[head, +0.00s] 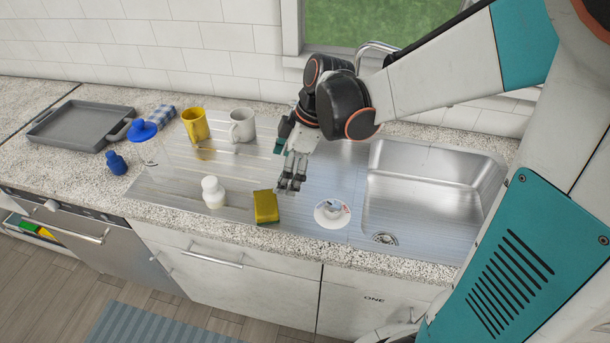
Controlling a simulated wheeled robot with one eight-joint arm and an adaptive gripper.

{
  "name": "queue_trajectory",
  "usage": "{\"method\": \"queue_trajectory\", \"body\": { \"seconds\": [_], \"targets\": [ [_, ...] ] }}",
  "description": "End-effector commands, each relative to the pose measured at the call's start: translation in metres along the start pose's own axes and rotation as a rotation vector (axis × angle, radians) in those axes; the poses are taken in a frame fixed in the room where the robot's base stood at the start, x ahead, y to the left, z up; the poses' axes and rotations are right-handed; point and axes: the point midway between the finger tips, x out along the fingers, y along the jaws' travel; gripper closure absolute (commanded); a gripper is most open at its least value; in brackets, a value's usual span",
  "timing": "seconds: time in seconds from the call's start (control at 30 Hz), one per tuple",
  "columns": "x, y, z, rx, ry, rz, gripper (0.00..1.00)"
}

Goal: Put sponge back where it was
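A yellow sponge with a darker, greenish face (265,207) lies on the steel drainboard near the front edge of the counter. My gripper (291,184) points down just behind and right of the sponge, apart from it in the picture. Its fingertips look close together, but the angle does not show clearly whether they are open or shut. I see nothing held between them. The sponge is fully in view.
A white dish (332,214) lies right of the sponge, before the empty sink basin (430,190). Behind are a yellow mug (195,125) and a white mug (242,126). A blue-lidded clear bottle (150,150) and grey tray (75,125) stand farther left.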

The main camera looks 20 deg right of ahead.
Motion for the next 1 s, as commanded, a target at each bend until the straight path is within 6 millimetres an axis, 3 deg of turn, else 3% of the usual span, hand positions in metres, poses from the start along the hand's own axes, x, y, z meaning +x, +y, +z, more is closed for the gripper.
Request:
{"method": "queue_trajectory", "body": {
  "seconds": [0.5,0.8,1.0],
  "targets": [
    [-0.077,-0.065,0.02,0.625,-0.014,0.329,0.06],
    [-0.102,-0.101,0.04,0.957,0.097,0.52,0.06],
    [-0.109,-0.115,0.05,1.097,0.177,0.597,0.06]
  ]
}}
